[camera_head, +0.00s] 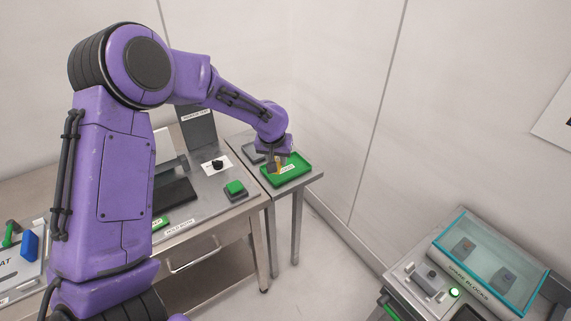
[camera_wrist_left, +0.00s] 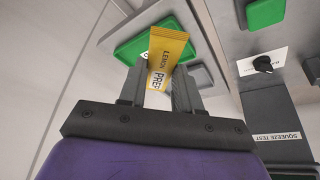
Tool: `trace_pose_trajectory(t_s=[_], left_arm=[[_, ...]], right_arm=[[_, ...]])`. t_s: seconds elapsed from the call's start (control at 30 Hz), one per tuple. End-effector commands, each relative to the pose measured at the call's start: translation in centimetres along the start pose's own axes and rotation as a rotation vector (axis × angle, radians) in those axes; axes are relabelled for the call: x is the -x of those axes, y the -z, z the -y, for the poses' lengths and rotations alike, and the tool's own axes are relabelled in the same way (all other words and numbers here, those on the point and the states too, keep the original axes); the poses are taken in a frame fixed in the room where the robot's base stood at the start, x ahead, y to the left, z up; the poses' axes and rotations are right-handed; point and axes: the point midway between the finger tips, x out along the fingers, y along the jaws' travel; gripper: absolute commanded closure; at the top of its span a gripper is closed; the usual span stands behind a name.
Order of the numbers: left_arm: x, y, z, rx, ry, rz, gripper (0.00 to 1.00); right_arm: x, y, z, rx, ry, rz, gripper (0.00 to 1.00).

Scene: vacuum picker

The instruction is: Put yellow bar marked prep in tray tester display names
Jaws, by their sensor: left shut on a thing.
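My left gripper (camera_head: 277,156) is over the side table at the back, shut on a yellow bar (camera_head: 279,169). In the left wrist view the bar (camera_wrist_left: 168,46) reads LEMON and PREP and sticks out between the fingers (camera_wrist_left: 160,88). The green tray (camera_head: 298,176) lies below and around the bar in the head view; it also shows behind the bar in the left wrist view (camera_wrist_left: 132,48). I cannot tell whether bar and tray touch. A grey tray (camera_wrist_left: 201,76) lies beside the green one. The tester's dark upright panel (camera_head: 198,132) shows no readable tray name. My right gripper is out of view.
A steel bench with a green button (camera_head: 235,187) and a black knob (camera_head: 217,165) stands left of the side table. A machine with a clear teal-edged lid (camera_head: 487,262), labelled SPARE BLOCKS, stands at lower right. The wall is close behind the side table.

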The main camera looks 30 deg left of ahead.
Motion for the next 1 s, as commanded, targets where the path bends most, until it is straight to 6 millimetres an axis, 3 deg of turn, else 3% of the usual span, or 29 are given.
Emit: trace_pose_trajectory(t_s=[0.17,0.4,0.57,0.73,1.0], left_arm=[[-3.9,4.0,-0.1,0.004,0.000,0.004,1.00],[-9.8,5.7,-0.4,0.000,0.000,0.001,1.00],[-11.6,6.2,-0.5,0.000,0.000,0.000,1.00],[-14.0,5.3,-0.5,-0.001,0.000,0.000,1.00],[-14.4,5.2,-0.6,-0.001,-0.001,-0.001,1.00]], right_arm=[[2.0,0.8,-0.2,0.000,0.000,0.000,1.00],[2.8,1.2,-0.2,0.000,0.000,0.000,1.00],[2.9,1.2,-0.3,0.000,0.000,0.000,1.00],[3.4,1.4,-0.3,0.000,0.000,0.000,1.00],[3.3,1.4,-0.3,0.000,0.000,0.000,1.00]])
